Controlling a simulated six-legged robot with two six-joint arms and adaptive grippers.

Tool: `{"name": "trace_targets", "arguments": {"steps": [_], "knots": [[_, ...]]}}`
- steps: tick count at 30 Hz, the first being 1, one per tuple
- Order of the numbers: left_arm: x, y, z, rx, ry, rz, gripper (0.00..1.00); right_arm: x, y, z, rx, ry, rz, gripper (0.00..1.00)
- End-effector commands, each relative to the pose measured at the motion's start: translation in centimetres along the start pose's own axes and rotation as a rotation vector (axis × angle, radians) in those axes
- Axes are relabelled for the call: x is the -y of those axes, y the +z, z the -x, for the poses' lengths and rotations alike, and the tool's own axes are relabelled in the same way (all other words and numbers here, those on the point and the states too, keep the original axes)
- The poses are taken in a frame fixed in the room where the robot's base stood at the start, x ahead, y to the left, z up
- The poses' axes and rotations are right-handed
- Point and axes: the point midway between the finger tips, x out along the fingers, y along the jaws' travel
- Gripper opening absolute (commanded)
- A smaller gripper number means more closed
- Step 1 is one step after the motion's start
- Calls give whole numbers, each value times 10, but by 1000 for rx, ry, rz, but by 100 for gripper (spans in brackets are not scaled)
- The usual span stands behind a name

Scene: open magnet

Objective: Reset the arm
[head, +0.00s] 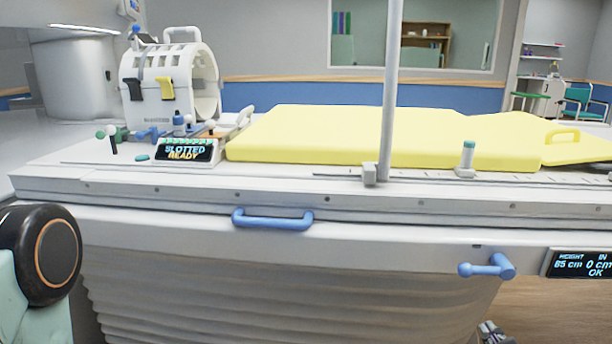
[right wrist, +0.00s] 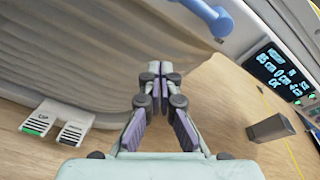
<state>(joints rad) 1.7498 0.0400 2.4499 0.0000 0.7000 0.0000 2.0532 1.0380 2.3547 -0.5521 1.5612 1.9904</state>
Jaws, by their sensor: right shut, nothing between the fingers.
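My right gripper (right wrist: 158,75) is in the middle of the right wrist view. Its fingertips are together with nothing between them. It points toward the lower side of the patient table, apart from the blue lever (right wrist: 212,18). In the head view, only small grey parts of it (head: 493,332) show at the bottom edge, below the lever (head: 487,267). A black round joint of my arm (head: 41,255) shows at the left edge of the head view. My left gripper is not in view.
The white patient table (head: 400,237) spans the front, with a blue handle (head: 272,219) and yellow mattress (head: 330,135). A white coil (head: 170,80) stands at back left. A display (head: 582,264) reads 85 cm, 0 cm, OK. Pedals (right wrist: 56,124) sit on the wooden floor.

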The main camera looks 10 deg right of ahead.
Motion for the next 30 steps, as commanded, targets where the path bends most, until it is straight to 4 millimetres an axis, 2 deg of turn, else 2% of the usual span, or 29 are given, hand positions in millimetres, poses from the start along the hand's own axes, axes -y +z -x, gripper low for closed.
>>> {"name": "trace_targets", "arguments": {"steps": [8, 11, 16, 20, 24, 30], "knots": [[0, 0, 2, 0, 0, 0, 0, -44, -31, 9, -114, 241, 604, 0], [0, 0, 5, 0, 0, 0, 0, -66, -40, 19, -115, 377, 840, 0], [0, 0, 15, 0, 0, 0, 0, -103, -55, 47, -56, 649, 1248, 0], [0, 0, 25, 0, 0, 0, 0, -129, -68, 80, 53, 893, 1556, 0], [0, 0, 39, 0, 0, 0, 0, -150, -81, 130, 249, 1194, 1869, 0], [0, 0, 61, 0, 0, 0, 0, -159, -94, 201, 525, 1556, 2124, 0]]}}
